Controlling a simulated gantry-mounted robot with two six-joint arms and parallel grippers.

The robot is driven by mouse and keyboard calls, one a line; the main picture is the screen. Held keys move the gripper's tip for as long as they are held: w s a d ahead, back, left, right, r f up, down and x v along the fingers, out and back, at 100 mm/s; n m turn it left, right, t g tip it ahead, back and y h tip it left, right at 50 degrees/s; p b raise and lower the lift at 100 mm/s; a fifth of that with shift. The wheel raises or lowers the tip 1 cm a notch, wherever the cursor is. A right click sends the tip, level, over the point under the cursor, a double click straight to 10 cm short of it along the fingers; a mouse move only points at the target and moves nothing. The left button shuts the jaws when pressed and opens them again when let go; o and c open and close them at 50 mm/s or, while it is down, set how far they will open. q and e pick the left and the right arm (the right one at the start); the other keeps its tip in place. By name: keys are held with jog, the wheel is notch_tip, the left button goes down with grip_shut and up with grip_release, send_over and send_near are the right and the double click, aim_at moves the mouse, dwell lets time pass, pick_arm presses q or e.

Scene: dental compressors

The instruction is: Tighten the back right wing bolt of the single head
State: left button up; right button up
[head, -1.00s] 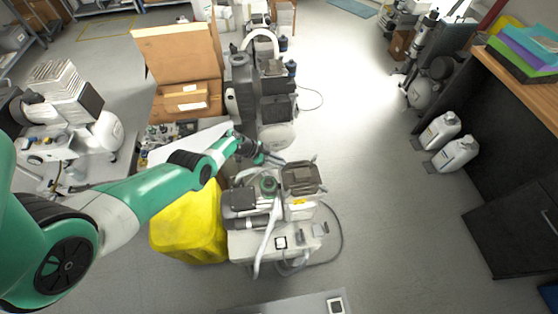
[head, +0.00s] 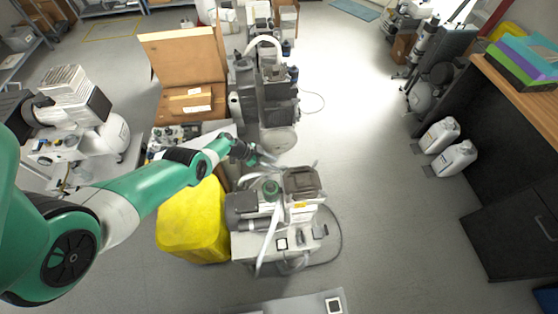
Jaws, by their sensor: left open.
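A compressor, apparently the single head (head: 302,182), stands on the floor at the centre of the head view. It has a dark boxy head, a round green-topped part (head: 271,188) and a white hose at its front. My left gripper (head: 268,158) is at its far side, just behind the head, open with no object visible in it. The wing bolts are too small to make out, and I cannot tell whether the gripper touches one. My right gripper is not in view.
A yellow bin (head: 192,222) stands left of the compressor, below my left arm. Another compressor (head: 272,95) and open cardboard boxes (head: 185,65) are behind. A cable curves on the floor at the right. The floor further right is clear, up to two white jugs (head: 455,158).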

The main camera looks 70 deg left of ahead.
pick_arm(q)
jog(key=p+v, duration=0.4)
jog(key=v, duration=0.3)
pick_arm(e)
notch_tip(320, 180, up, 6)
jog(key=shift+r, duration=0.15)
